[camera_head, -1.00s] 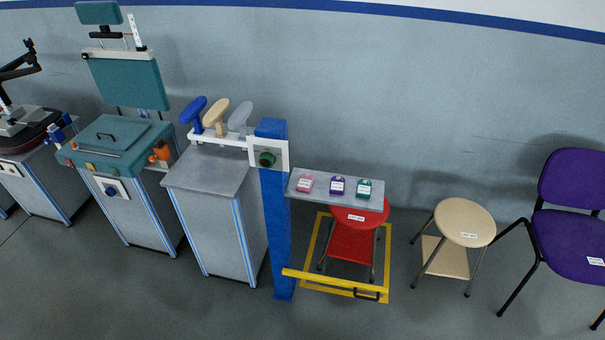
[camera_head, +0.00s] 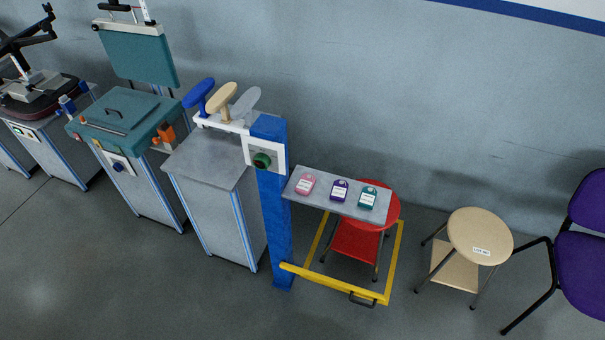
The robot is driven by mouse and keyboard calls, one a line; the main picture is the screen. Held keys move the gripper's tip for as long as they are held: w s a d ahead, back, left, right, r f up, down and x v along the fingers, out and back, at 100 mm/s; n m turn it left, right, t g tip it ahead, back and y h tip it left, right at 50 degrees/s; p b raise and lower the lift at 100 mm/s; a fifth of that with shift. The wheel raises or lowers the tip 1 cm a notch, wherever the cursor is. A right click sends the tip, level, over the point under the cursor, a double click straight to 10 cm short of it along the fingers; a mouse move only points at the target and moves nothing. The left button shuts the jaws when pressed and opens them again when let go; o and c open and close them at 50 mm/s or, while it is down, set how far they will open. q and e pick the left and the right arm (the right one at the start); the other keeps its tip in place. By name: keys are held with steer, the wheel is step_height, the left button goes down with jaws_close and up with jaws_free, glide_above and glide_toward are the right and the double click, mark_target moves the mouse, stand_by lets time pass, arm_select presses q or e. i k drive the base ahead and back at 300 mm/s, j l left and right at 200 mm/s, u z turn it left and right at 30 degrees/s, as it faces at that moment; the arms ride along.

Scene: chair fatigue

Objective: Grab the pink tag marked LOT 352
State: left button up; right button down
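A pink tag (camera_head: 306,184) with a white label lies at the left end of a small grey shelf (camera_head: 323,202). The lettering on it is too small to read. A purple tag (camera_head: 339,190) lies in the middle of the shelf and a teal tag (camera_head: 368,197) to its right, each with a white label. The three tags lie apart from one another. Neither of my grippers is in view.
A blue post (camera_head: 275,220) with a green knob stands left of the shelf. A red stool (camera_head: 356,238) is below and behind it, inside a yellow frame with a low yellow bar (camera_head: 335,284). A beige stool (camera_head: 478,236) and purple chair (camera_head: 585,260) stand right. Grey cabinets stand left.

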mark_target(305, 184)
steer(key=i+l+u, duration=0.15)
steer(key=l, duration=0.15)
steer(key=i+l+u, duration=0.15)
steer(key=l, duration=0.2)
steer(key=l+u, duration=0.15)
steer(key=l, duration=0.15)
steer(key=i+l+u, duration=0.2)
steer(key=l, duration=0.2)
steer(key=i+l+u, duration=0.15)
steer(key=l, duration=0.2)
steer(key=i+l+u, duration=0.2)
steer(key=l, duration=0.15)
steer(key=k+j, duration=0.05)
steer(key=k, duration=0.05)
